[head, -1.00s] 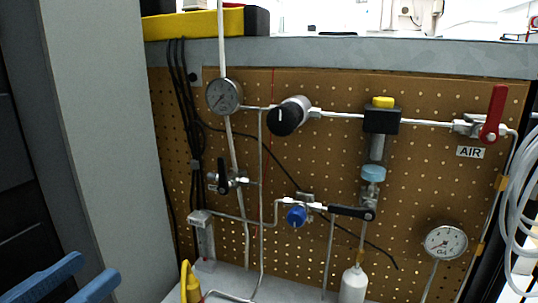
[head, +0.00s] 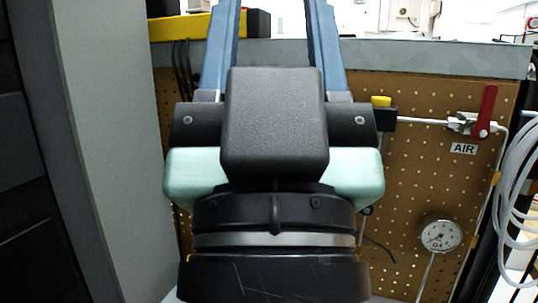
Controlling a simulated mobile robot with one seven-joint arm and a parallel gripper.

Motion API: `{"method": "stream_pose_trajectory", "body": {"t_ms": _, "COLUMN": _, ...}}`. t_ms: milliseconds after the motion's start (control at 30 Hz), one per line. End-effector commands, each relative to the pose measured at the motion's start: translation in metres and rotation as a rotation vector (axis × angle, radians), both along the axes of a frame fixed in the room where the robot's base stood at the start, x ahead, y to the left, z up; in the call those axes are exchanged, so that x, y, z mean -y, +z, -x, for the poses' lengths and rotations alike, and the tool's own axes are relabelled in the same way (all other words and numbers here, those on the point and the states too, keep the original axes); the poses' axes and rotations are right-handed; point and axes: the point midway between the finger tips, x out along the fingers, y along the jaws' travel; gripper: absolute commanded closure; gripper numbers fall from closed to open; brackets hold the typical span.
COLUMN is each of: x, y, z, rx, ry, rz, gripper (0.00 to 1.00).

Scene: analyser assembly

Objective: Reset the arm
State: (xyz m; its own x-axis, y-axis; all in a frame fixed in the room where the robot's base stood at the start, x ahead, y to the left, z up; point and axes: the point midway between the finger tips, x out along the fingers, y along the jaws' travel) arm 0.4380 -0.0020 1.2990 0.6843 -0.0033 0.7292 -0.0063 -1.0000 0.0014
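My gripper (head: 272,20) stands upright in the middle of the head view, close to the camera. Its two blue fingers point up and are wide apart, with nothing between them. The fingertips run out of the top of the picture. The dark and pale green gripper body hides much of the brown pegboard panel (head: 440,180) behind it.
On the panel's right, a red valve handle (head: 487,112) stands above the AIR label (head: 464,148), and a round gauge (head: 441,235) sits lower. White coiled tubing (head: 518,185) hangs at the right edge. A grey column (head: 100,150) stands on the left.

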Motion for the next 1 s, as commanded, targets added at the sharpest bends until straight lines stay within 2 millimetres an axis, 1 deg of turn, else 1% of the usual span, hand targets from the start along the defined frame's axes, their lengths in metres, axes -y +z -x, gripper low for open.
{"method": "stream_pose_trajectory", "body": {"t_ms": 33, "x": 0.000, "y": 0.023, "z": 0.002, "rx": 0.007, "ry": 0.001, "rz": 0.002, "gripper": 0.50}}
{"method": "stream_pose_trajectory", "body": {"t_ms": 267, "x": -0.002, "y": 0.081, "z": 0.000, "rx": -0.001, "ry": 0.004, "rz": 0.000, "gripper": 0.50}}
{"method": "stream_pose_trajectory", "body": {"t_ms": 600, "x": -0.003, "y": 0.182, "z": -0.001, "rx": -0.004, "ry": 0.007, "rz": 0.000, "gripper": 0.50}}
{"method": "stream_pose_trajectory", "body": {"t_ms": 700, "x": -0.003, "y": 0.206, "z": -0.001, "rx": -0.004, "ry": 0.007, "rz": 0.000, "gripper": 0.50}}
{"method": "stream_pose_trajectory", "body": {"t_ms": 833, "x": -0.003, "y": 0.226, "z": -0.001, "rx": -0.005, "ry": 0.007, "rz": 0.000, "gripper": 0.50}}
{"method": "stream_pose_trajectory", "body": {"t_ms": 900, "x": -0.003, "y": 0.231, "z": -0.001, "rx": -0.005, "ry": 0.007, "rz": 0.000, "gripper": 0.50}}
{"method": "stream_pose_trajectory", "body": {"t_ms": 1000, "x": -0.003, "y": 0.233, "z": -0.001, "rx": -0.005, "ry": 0.007, "rz": 0.000, "gripper": 0.50}}
